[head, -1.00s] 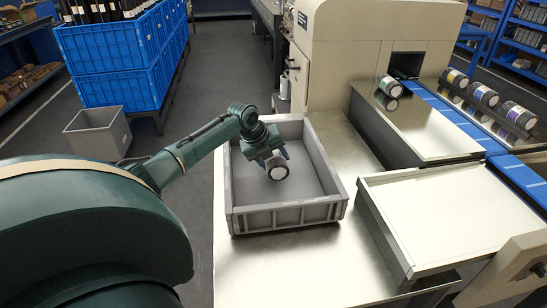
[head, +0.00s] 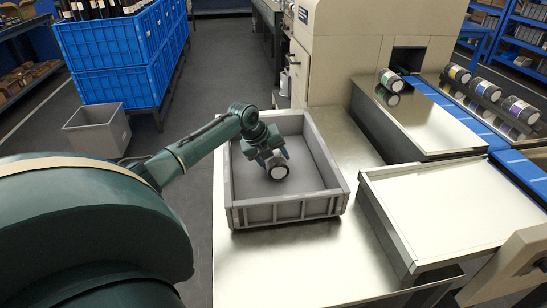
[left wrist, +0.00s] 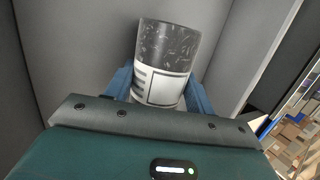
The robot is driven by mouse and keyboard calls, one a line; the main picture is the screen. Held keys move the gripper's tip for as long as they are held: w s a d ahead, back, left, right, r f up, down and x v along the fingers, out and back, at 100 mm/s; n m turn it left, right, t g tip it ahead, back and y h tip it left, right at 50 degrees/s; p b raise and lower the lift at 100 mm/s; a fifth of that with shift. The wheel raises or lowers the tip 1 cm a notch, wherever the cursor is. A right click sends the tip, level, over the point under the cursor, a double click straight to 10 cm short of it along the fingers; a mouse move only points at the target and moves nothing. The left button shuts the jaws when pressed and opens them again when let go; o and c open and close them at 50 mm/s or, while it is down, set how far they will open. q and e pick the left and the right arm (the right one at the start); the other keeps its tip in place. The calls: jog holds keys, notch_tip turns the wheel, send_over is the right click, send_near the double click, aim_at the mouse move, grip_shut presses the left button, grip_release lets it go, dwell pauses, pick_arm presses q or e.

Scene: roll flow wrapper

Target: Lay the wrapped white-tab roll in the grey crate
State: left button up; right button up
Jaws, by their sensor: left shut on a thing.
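The wrapped white-tab roll (head: 278,167) has a white end and a dark wrap. In the left wrist view the roll (left wrist: 165,62) shows a dark speckled wrap and a white label with black print. My left gripper (head: 272,158) is shut on the roll, with a blue finger at each side of it. I cannot tell whether the roll touches the crate floor. Otherwise the crate looks empty. My right gripper is not in view.
The crate stands on a metal table (head: 270,270). A cream tray (head: 440,210) is to its right. Several other rolls lie at the wrapper's outfeed and beside the blue belt (head: 432,97). Stacked blue crates (head: 110,50) and a small grey bin (head: 98,132) stand at left.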

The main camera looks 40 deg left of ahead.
pick_arm(q)
jog(key=shift+f, duration=0.35)
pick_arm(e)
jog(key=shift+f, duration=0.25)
pick_arm(q)
jog(key=o, duration=1.1)
jog(key=shift+o, duration=1)
jog(key=shift+s, duration=0.1)
jog(key=shift+f, duration=0.1)
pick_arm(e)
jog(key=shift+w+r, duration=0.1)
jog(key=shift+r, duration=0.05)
pick_arm(q)
jog(key=shift+s+f, duration=0.1)
jog(key=shift+f, duration=0.05)
jog(key=v, duration=0.2)
jog(key=shift+s+a+r, duration=0.1)
jog(key=shift+a+r, duration=0.05)
jog(key=shift+r, duration=0.15)
jog(key=d+p+v, duration=0.1)
jog(key=v, duration=1)
jog(key=shift+w+a+r, duration=0.2)
jog(key=shift+w+a, duration=0.05)
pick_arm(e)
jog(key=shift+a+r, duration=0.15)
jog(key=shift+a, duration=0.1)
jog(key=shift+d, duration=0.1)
